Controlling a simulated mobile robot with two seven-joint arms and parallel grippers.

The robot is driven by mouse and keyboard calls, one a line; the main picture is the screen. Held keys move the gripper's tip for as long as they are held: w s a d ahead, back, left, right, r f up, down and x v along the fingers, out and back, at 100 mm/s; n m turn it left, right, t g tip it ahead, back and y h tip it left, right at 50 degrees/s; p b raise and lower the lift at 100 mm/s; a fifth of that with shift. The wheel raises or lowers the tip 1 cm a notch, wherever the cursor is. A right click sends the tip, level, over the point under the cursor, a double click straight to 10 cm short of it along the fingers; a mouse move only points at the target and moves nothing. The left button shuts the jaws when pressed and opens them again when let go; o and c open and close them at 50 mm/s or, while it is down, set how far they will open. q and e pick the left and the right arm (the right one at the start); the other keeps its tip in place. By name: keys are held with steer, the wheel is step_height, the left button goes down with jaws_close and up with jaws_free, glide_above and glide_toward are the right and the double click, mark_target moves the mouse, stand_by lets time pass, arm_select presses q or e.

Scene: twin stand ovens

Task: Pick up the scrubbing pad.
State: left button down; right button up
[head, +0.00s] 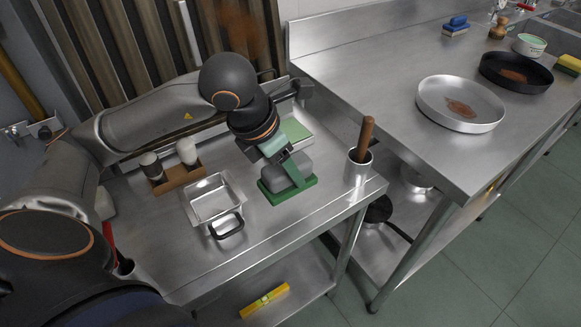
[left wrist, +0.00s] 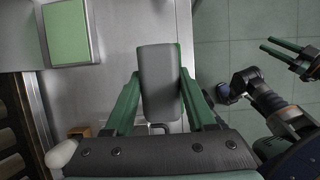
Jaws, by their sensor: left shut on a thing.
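The scrubbing pad (head: 289,175) looks like a grey block with a green base, above the left steel table. In the left wrist view the grey block (left wrist: 160,80) stands between two green fingers. My left gripper (head: 284,163) is shut on it from above, with a finger on each side. I cannot tell whether its underside touches the table. My right gripper (left wrist: 285,47) shows only in the left wrist view, off to the side over the floor. Its two green fingers stand apart with nothing between them.
On the same table are a steel pan (head: 215,200), a wooden caddy (head: 178,178) with shakers, a green-topped box (head: 295,130) and a steel cup (head: 357,168) with a wooden handle in it. The right counter holds two pans (head: 460,103) and a yellow sponge (head: 569,63).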

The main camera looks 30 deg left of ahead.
arm_select(q)
steer(key=s+d+r+b, duration=0.4)
steer(key=s+b, duration=0.3)
steer(key=s, duration=0.2)
steer(key=shift+d+r, duration=0.15)
steer(key=shift+r, duration=0.35)
arm_select(e)
steer(key=f, duration=0.2)
steer(key=d+f, duration=0.1)
steer(key=f, duration=0.2)
steer(key=shift+s+d, duration=0.1)
steer(key=shift+d, duration=0.05)
